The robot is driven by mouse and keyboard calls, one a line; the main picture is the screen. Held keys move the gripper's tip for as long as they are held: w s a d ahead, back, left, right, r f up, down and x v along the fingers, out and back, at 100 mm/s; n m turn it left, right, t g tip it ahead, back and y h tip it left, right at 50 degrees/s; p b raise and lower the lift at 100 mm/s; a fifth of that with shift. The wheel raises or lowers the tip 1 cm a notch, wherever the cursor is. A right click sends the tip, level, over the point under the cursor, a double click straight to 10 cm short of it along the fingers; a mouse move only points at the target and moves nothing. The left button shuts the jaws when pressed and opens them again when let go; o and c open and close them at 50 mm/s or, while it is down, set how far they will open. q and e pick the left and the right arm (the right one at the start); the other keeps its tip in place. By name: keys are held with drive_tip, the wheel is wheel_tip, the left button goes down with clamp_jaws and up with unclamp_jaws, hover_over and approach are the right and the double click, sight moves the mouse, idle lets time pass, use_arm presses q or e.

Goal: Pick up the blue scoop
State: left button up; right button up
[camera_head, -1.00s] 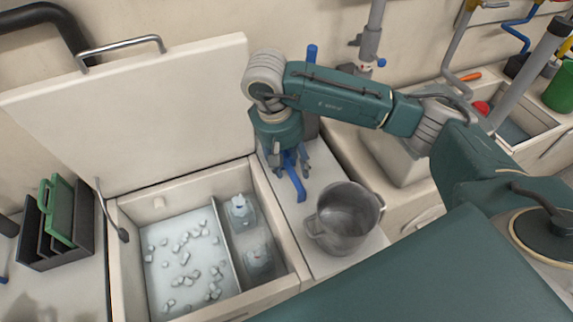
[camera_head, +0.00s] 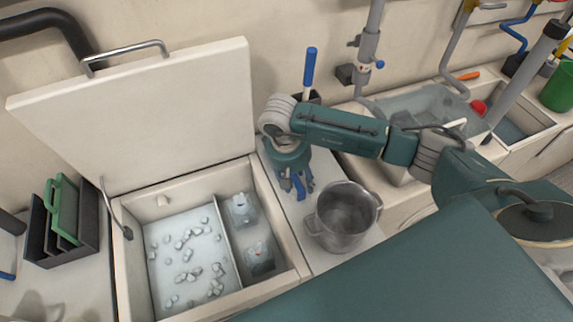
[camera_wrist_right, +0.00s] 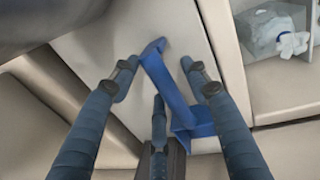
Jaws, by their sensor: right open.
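The blue scoop (camera_wrist_right: 172,86) lies on the pale counter strip between the open cooler box and the metal pot. In the head view the scoop (camera_head: 300,188) is partly hidden under my right gripper (camera_head: 296,183). In the right wrist view my right gripper (camera_wrist_right: 160,84) is open, its fingers spread on both sides of the scoop's handle. The scoop's wider part sits near the right finger and is partly covered by it. I cannot tell whether any finger touches it. My left gripper is not in view.
The metal pot (camera_head: 345,217) stands close right of the gripper. The cooler box (camera_head: 283,237), lid raised, holds ice and jugs at left. A blue-handled brush (camera_head: 310,68) stands behind my wrist.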

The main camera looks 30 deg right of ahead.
drive_tip(key=c, duration=1.1)
drive_tip(key=shift+r, duration=0.1)
drive_tip(key=shift+r+b, duration=0.6)
drive_tip(key=shift+r, duration=9.35)
